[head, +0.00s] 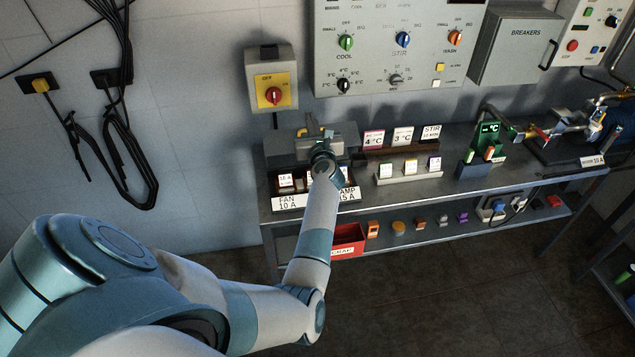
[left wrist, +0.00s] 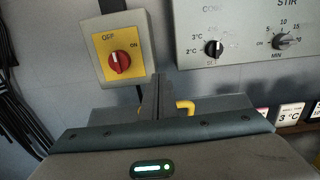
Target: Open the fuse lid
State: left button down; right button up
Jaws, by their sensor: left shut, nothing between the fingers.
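A grey box-shaped lid (head: 288,147) stands on the left end of the bench, under the yellow switch. Part of its grey surface shows in the left wrist view (left wrist: 225,103), with a yellow handle (left wrist: 186,107) on it. My left gripper (head: 323,147) is at the lid, in front of its right half. In the left wrist view its fingers (left wrist: 157,82) are together and empty, just left of the yellow handle. I cannot tell whether they touch the lid. My gripper and forearm hide part of the lid and the fuse holder below. My right gripper is out of view.
A yellow switch box (head: 272,78) with a red knob hangs on the wall above. A label plate reading FAN 10 A (head: 290,201) is at the bench's front edge. Small label blocks (head: 403,136) stand to the right. A red scrap bin (head: 348,241) sits below.

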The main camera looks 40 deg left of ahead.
pick_arm(q)
jog(key=x, duration=0.3)
jog(key=shift+w+r+b, duration=0.15)
jog(key=shift+r+b, duration=0.05)
jog(key=shift+b, duration=0.1)
jog(key=shift+w+a+r, duration=0.1)
jog(key=shift+w, duration=0.2)
jog(key=shift+s, duration=0.15)
dwell(0.7)
